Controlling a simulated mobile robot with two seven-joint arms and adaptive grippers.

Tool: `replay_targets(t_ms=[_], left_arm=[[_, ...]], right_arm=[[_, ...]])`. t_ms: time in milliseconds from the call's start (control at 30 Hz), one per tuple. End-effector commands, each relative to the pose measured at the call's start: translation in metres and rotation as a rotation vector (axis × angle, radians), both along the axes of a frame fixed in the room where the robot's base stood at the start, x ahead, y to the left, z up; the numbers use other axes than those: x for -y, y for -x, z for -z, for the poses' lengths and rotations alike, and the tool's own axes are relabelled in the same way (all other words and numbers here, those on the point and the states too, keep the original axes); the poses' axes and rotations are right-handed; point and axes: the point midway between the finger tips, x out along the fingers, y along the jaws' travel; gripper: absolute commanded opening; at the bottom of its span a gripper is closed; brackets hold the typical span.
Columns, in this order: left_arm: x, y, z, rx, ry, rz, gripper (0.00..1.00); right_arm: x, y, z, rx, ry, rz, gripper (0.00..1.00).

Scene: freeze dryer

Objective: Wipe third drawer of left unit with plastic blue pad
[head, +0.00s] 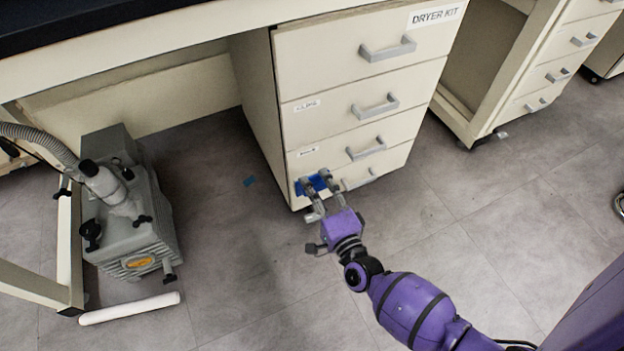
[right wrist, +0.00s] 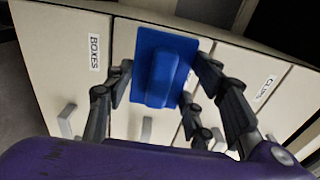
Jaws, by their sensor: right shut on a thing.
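The left unit (head: 262,150) is a cream cabinet with several drawers, each with a grey handle. Its top drawer is labelled DRYER KIT. The third drawer (head: 330,153) is closed and carries a small label at its upper left. My right gripper (head: 317,185) is shut on the blue plastic pad (head: 301,188) at the lower left of the unit. In the right wrist view, the pad (right wrist: 178,50) covers part of the panel between the drawers labelled BOXES and CLIPS. I cannot tell whether it touches the front. My left gripper is not in view.
A grey pump (head: 125,235) with a hose stands on the floor at left, with a white rod (head: 130,307) before it. A small blue patch (head: 249,181) is on the floor. Another drawer unit (head: 530,85) stands at right. The floor between is clear.

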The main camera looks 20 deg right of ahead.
Motion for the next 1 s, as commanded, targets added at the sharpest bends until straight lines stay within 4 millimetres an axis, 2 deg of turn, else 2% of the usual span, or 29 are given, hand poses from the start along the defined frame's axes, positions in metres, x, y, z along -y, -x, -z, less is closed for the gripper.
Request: replay_targets(t_ms=[167,567,833,1000], left_arm=[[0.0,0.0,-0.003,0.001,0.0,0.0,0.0],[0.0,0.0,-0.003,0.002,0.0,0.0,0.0],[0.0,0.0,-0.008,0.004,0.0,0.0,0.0],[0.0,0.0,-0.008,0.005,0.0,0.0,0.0]], right_arm=[[0.0,0.011,-0.001,0.001,-0.001,0.0,0.29],[0.001,0.015,0.0,0.0,0.0,0.0,0.29],[0.001,0.037,-0.001,0.0,0.0,0.0,0.29],[0.001,0.042,-0.001,0.001,-0.001,0.0,0.29]])
